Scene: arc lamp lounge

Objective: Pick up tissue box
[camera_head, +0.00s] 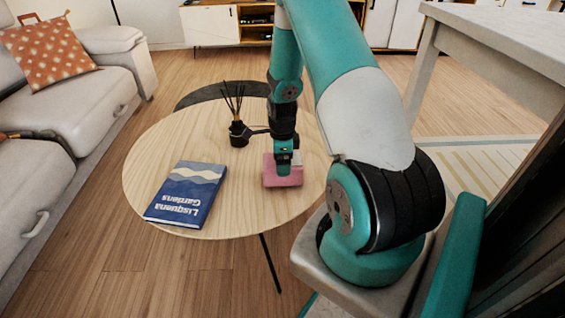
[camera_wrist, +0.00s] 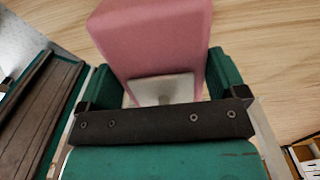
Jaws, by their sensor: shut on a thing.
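The pink tissue box (camera_head: 284,178) is at the right part of the round wooden table in the head view. In the wrist view the tissue box (camera_wrist: 155,40) stands between the two green fingers, with a pale tissue (camera_wrist: 160,88) showing on the face toward the camera. My gripper (camera_head: 285,158) reaches down onto the box from above. My gripper (camera_wrist: 163,85) is shut on the box, one finger on each side. I cannot tell whether the box still touches the table.
The round table (camera_head: 145,172) also holds a blue book (camera_head: 187,192) at the left and a dark reed diffuser (camera_head: 239,133) close behind and left of my gripper. A grey sofa (camera_head: 95,100) stands at the left. A pale table (camera_head: 505,35) is at the right.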

